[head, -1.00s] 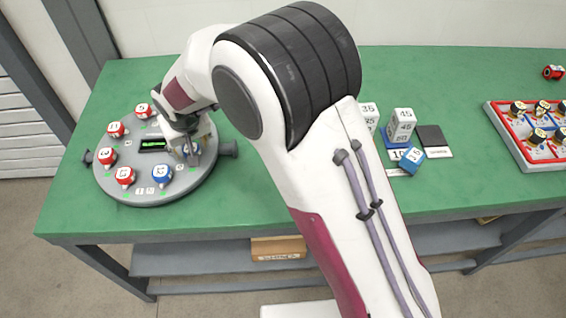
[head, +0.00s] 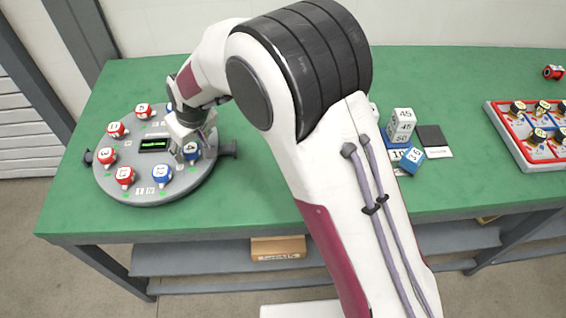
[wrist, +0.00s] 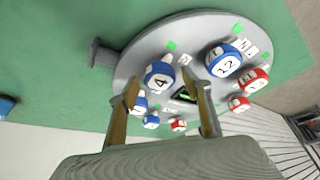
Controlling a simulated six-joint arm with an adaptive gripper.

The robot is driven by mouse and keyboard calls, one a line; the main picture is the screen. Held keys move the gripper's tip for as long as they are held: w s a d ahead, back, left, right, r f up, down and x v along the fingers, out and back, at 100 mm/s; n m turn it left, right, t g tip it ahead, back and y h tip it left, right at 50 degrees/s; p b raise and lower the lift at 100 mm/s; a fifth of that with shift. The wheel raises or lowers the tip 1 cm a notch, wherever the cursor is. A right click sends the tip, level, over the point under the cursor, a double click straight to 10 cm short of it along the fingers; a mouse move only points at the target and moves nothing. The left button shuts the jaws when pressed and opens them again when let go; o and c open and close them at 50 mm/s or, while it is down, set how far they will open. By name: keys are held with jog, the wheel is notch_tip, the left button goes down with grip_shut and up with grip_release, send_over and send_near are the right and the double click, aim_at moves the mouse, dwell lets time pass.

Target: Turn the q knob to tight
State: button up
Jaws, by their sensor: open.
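A round grey panel (head: 140,190) on the bench carries red and blue knobs with white numbered caps. In the wrist view, a blue knob marked 4 (wrist: 160,78) lies beyond and between my fingertips. A blue knob partly behind my gripper shows in the head view (head: 192,153). My gripper (head: 184,149) is open over the panel's right side; its two fingers also show in the wrist view (wrist: 160,88). I see no contact with a knob. I cannot make out a q label or the small position marks.
A blue knob marked 12 (wrist: 223,62) and red knobs (head: 125,175) stand around the panel's rim. A small dark display (head: 154,145) with green text sits mid-panel. Numbered blocks (head: 402,125) and a red tray (head: 535,157) lie to the right.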

jog(key=shift+n+g+y, duration=0.4)
jog(key=shift+n+y, duration=0.1)
jog(key=shift+n, duration=1)
jog(key=v, duration=0.8)
jog(key=s+d+r+m+h, duration=0.1)
jog(key=s+d+r+m, duration=0.1)
jog(key=s+d, duration=0.5)
jog(key=s+d+r+m+g+h, duration=0.1)
jog(key=s+d+r+m, duration=0.2)
jog(key=s+d, duration=0.5)
jog(key=shift+d+m, duration=0.8)
jog(key=shift+d, duration=1.4)
